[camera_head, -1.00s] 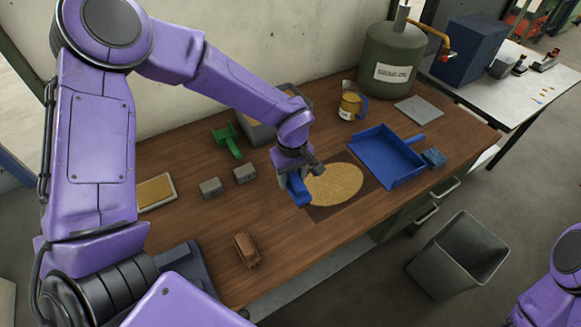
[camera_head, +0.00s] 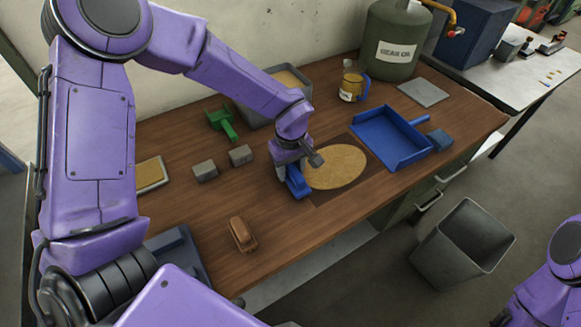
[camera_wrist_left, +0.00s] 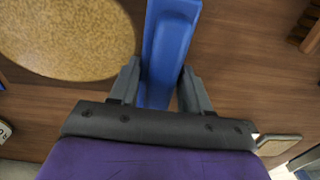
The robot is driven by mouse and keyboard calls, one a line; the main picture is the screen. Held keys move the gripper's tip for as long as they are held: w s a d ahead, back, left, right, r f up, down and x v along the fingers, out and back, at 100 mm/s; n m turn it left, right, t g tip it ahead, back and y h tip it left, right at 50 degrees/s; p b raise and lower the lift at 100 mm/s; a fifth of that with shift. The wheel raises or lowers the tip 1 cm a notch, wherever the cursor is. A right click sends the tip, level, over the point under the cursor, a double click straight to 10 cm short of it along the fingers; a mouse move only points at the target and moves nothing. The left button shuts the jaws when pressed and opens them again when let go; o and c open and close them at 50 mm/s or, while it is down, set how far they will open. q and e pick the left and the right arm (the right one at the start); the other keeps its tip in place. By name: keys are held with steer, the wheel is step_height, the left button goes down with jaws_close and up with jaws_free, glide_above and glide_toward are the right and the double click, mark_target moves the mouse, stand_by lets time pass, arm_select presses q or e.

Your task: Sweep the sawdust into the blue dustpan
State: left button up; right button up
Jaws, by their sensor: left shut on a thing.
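A round, flat patch of tan sawdust (camera_head: 336,166) lies on a dark square area of the wooden bench; it also shows in the left wrist view (camera_wrist_left: 65,35). The blue dustpan (camera_head: 388,135) lies right of the sawdust, its handle pointing right. My left gripper (camera_head: 288,176) is shut on a blue block-like tool (camera_head: 297,184), probably the brush, at the sawdust's left edge. In the left wrist view the tool (camera_wrist_left: 168,50) sits between the two fingers (camera_wrist_left: 160,85); its bristles are hidden. My right gripper is out of view; only part of that arm shows at the lower right.
A green scoop (camera_head: 220,120), grey blocks (camera_head: 240,155) and a brown brush-like object (camera_head: 242,234) lie left of the sawdust. A jug (camera_head: 351,85) and green tank (camera_head: 393,45) stand behind. A blue block (camera_head: 439,139) lies by the dustpan. A grey bin (camera_head: 462,250) stands on the floor.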

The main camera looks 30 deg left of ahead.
arm_select(q)
steer(key=shift+f, duration=0.4)
stand_by(0.4)
